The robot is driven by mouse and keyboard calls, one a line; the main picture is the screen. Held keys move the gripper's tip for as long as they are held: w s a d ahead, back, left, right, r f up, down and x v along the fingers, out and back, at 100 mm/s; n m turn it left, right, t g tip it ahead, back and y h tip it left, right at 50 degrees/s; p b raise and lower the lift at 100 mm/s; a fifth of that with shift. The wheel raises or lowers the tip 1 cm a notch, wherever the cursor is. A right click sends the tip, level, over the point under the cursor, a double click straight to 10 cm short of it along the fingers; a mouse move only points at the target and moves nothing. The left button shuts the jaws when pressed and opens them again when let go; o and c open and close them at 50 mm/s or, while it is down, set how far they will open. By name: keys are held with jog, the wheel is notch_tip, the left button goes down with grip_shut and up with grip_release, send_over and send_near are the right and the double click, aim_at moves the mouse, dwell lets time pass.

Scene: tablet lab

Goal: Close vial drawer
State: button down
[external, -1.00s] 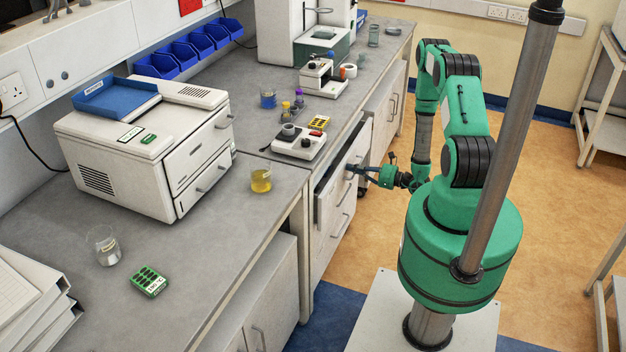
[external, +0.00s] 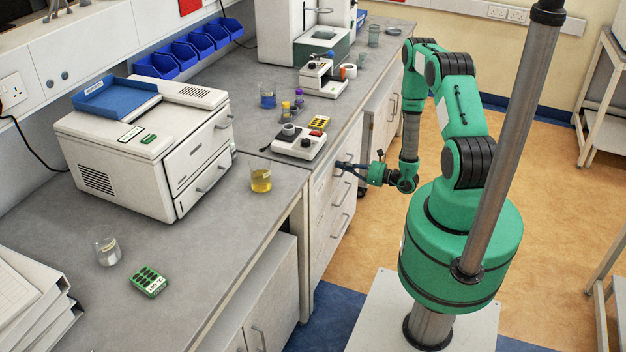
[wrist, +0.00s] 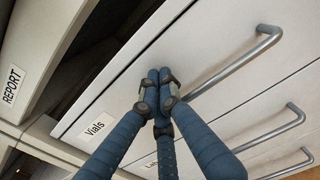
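The vial drawer (wrist: 100,105) has a white front with a "Vials" label and a grey bar handle (wrist: 235,65). In the external view, its front lies almost flush with the cabinet under the bench. A dark gap shows along its top edge in the wrist view, so I cannot tell if it is fully closed. My gripper (wrist: 157,82) has its blue fingers together and empty, with the tips against or very near the drawer front, left of the handle. In the external view, my gripper (external: 342,165) is at the drawer's upper front.
More drawers with bar handles (wrist: 280,125) lie below. A "REPORT" label (wrist: 12,85) is on the neighbouring surface. A white device (external: 299,143) and a beaker of yellow liquid (external: 261,180) stand on the bench above. The floor (external: 555,190) right of my arm is clear.

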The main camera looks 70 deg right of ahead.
jog(key=shift+d+r, duration=0.1)
jog(key=s+p, duration=0.1)
jog(key=s, duration=1.3)
dwell(0.8)
